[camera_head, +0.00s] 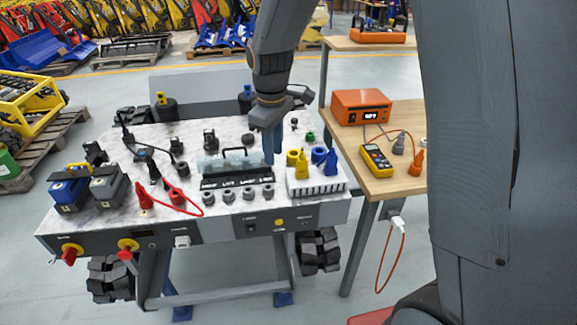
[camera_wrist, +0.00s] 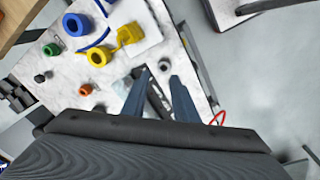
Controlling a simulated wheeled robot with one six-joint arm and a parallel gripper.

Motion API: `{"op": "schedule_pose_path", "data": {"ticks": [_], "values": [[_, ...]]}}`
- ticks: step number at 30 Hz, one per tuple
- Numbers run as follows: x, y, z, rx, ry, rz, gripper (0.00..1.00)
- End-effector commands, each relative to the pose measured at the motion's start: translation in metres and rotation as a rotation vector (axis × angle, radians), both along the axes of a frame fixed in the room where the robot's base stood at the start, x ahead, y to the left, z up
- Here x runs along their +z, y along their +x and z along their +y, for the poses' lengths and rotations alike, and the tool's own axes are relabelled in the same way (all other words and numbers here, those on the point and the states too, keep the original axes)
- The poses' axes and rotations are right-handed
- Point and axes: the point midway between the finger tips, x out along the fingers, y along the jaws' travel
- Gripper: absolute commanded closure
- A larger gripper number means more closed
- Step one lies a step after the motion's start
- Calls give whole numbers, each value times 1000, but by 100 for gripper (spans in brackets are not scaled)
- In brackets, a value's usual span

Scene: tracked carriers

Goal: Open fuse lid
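The fuse lid (camera_head: 222,164) looks like a clear cover with a black handle, over a black labelled strip (camera_head: 238,180) in the middle of the carrier's marbled top. My gripper (camera_head: 273,160) points down at the lid's right end, close to it. I cannot tell whether it touches the lid. In the wrist view the two blue-grey fingers of my gripper (camera_wrist: 160,74) stand apart with a narrow gap and nothing clearly held between them. The lid is mostly hidden behind the fingers and gripper body there.
Right of the lid is a white block (camera_head: 316,184) with yellow and blue parts. Red plugs (camera_head: 145,196) and blue-black boxes (camera_head: 70,190) stand left. A wooden table (camera_head: 400,183) at right carries an orange device (camera_head: 361,106) and yellow meter (camera_head: 376,157).

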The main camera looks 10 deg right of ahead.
Motion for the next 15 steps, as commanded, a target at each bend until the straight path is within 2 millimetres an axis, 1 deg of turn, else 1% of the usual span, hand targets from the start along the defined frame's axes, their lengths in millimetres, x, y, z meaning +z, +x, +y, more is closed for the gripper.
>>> {"op": "schedule_pose_path", "data": {"ticks": [3,7,12,15], "values": [[-6,-15,-13,-78,9,8,74],[-11,-30,-23,-147,17,15,74],[-14,-42,-30,-205,24,20,74],[-15,-45,-32,-219,25,22,74]]}}
